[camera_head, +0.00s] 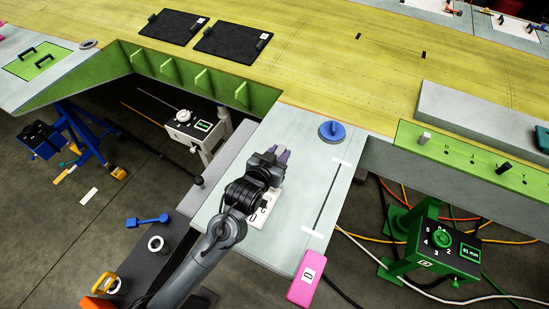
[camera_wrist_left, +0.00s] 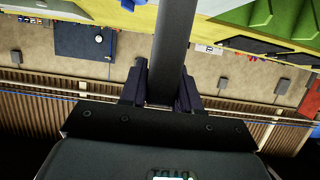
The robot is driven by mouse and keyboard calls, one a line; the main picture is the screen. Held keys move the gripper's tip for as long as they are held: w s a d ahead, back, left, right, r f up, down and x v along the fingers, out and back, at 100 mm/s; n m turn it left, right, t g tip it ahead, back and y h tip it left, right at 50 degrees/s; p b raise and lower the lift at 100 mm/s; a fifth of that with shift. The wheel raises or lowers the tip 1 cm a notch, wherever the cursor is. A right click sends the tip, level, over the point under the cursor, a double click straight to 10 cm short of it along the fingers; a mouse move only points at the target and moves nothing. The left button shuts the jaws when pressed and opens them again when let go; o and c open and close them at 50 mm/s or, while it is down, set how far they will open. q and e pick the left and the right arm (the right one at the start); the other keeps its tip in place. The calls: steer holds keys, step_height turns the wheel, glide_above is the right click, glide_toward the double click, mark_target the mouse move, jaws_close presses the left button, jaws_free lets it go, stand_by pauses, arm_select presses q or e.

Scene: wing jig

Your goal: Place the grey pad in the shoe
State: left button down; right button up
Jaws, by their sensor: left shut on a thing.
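My left gripper (camera_head: 280,152) is over the pale panel in the middle of the head view, and its arm comes in from below. In the left wrist view its two dark fingers (camera_wrist_left: 161,88) are shut on a long dark grey piece, which I take as the grey pad (camera_wrist_left: 174,40). The piece extends up out of the top of that view. In the head view only a small grey part shows between the fingers, and the arm hides the rest. I cannot tell which thing is the shoe. My right gripper is not in view.
On the pale panel (camera_head: 315,150) are a blue knob (camera_head: 332,131), a dark slot (camera_head: 327,197) and a partly hidden white label (camera_head: 265,214). A pink block (camera_head: 307,282) is at its front edge. A green stand with a dial (camera_head: 436,245) and cables are right.

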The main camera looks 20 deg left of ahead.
arm_select(q)
steer(key=shift+w+a+f+p, duration=0.2)
steer(key=shift+w+a+f, duration=0.2)
steer(key=shift+f, duration=0.55)
steer(key=shift+w+a+f+p, duration=0.15)
steer(key=shift+w+a+f, duration=0.15)
steer(key=shift+f, duration=0.7)
steer(key=shift+w+a+f+p, duration=0.25)
steer(key=shift+w+f, duration=0.2)
steer(key=shift+f, duration=0.5)
steer(key=shift+a+f, duration=0.1)
steer(key=shift+f, duration=0.1)
steer(key=c, duration=0.8)
jaws_free()
steer(key=shift+r, duration=0.1)
